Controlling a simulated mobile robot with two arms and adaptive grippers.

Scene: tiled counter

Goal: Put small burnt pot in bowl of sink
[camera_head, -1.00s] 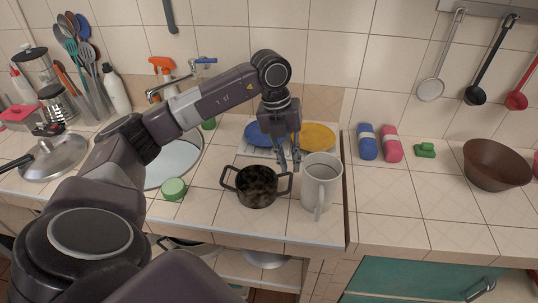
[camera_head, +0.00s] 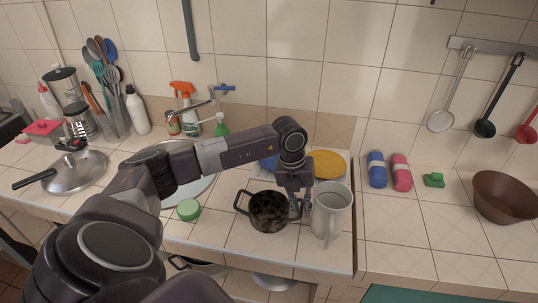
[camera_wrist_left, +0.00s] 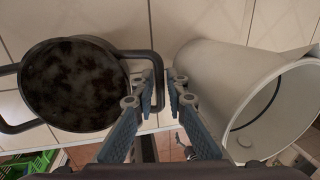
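The small burnt pot (camera_head: 268,212) is black with two side handles and a dark stained inside; it stands upright on the counter. My left gripper (camera_head: 302,210) is low at its right handle, between the pot and a white pitcher. In the left wrist view the pot (camera_wrist_left: 72,84) is at left, and the open fingers of my left gripper (camera_wrist_left: 161,90) stand on either side of the handle's outer bar, with a gap visible between them. The round sink bowl (camera_head: 200,188) is left of the pot, partly hidden by my left arm. My right gripper is out of view.
The white pitcher (camera_head: 331,212) stands close right of the gripper and fills the right of the wrist view (camera_wrist_left: 225,75). A green round container (camera_head: 188,210) sits between sink and pot. A yellow plate (camera_head: 328,163) is behind.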

